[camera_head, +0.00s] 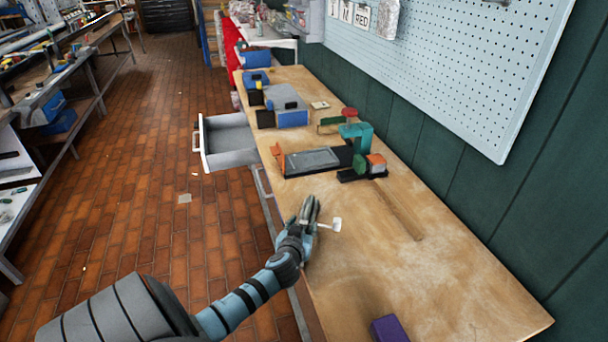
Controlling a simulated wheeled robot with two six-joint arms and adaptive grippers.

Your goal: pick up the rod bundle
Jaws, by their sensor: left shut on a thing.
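My left gripper (311,210) is over the left edge of the wooden workbench, near its middle. It is shut on a small white piece (336,224), whose pale, blocky end sticks out to the right of the fingers. The rest of this piece is hidden by the gripper, and I cannot tell whether it is the rod bundle. A long, thin wood-coloured strip (402,212) lies on the bench to the right, apart from the gripper; its details are too small to tell. My right gripper is not in view.
The workbench (450,285) is clear at the front right, except for a purple block (389,328). A grey tray (312,160) and an orange-and-green item (375,165) stand beyond the gripper. An open drawer (228,140) juts out left. A pegboard (450,70) hangs right.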

